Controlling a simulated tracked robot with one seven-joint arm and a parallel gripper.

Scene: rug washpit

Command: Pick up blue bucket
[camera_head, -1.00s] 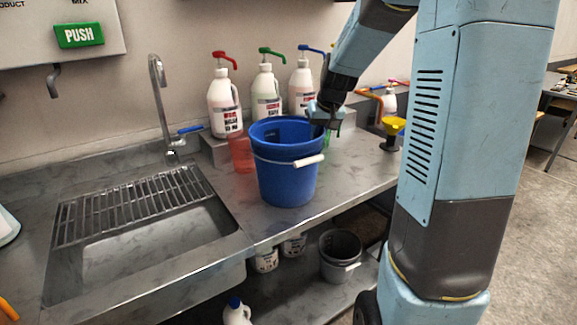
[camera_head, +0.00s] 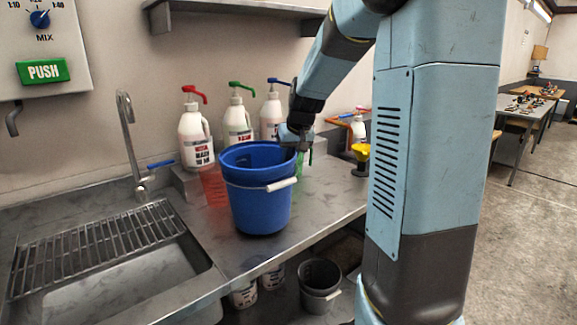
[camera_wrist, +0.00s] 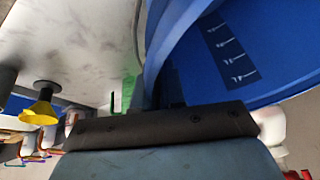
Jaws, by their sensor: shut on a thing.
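The blue bucket (camera_head: 258,205) is upright over the metal counter, with a white handle grip (camera_head: 281,184) hanging on its front side. My gripper (camera_head: 297,140) is shut on the bucket's right rim in the head view. In the wrist view the bucket (camera_wrist: 262,45) fills the upper right, its inside showing pale scale marks. The dark bar of my gripper crosses the lower middle of that view and hides most of the fingertips. Whether the bucket's base touches the counter cannot be told.
Pump bottles (camera_head: 196,137) stand behind the bucket, with a red clear beaker (camera_head: 213,186) beside it. A yellow funnel (camera_head: 360,153) is to the right. The sink with a rack (camera_head: 95,245) and tap (camera_head: 128,140) lies left. A grey bucket (camera_head: 320,283) is below the counter.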

